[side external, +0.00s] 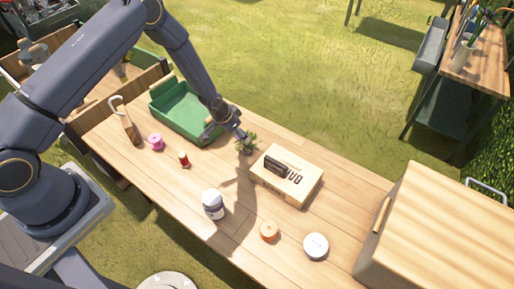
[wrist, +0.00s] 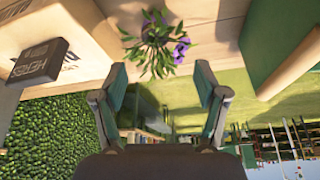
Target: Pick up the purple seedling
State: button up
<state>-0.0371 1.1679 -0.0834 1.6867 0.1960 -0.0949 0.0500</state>
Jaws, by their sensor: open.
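The purple seedling (side external: 247,146) stands on the wooden table, between the green tray and the cardboard box. In the wrist view it is a leafy green plant (wrist: 158,42) with purple flowers, seen just beyond the fingertips and roughly centred between them. Its base is hidden by the leaves. My gripper (side external: 240,133) is right at the plant in the side view. In the wrist view my gripper (wrist: 161,78) is open, its two fingers wide apart with nothing between them.
The cardboard box (side external: 287,190) with a dark block (side external: 276,166) on it stands close right of the plant. The green tray (side external: 165,121) is to the left. A white jar (side external: 213,209), red can (side external: 184,161), orange roll (side external: 269,232) and white lid (side external: 316,245) stand nearer the front.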

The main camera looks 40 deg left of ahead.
aim_at(248, 145)
jog(key=x, duration=0.4)
jog(key=shift+s+d+x, duration=0.1)
jog(key=shift+d+x, duration=0.05)
jog(key=shift+x, duration=1.25)
jog(key=shift+s+d+x, duration=0.15)
jog(key=shift+x, duration=1.25)
jog(key=shift+c, duration=0.4)
jog(key=c, duration=1.1)
jog(key=shift+o, duration=0.2)
jog(key=shift+r, duration=0.1)
